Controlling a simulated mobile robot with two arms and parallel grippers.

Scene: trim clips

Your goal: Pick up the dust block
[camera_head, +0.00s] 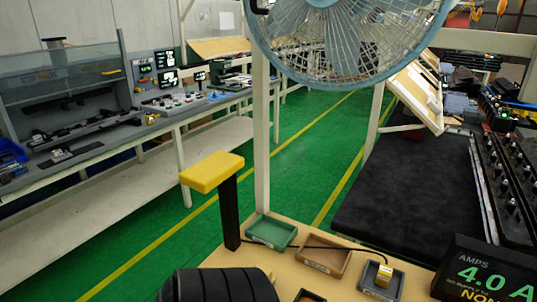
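Nothing in view is labelled as the dust block. A small yellow block with a pale top (384,274) sits in a grey tray (366,284) on the wooden worktop, and I cannot tell if it is the dust block. A larger yellow block-shaped pad (212,172) tops a black upright post at the worktop's left edge. Neither of my grippers is in view.
A green tray (272,231) and a brown tray (324,257) look empty; a dark cable crosses by them. A black ribbed cylinder (218,286) is at the bottom edge. A display (487,274) stands right. A large fan (345,35) hangs above. Green floor (165,240) lies beyond.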

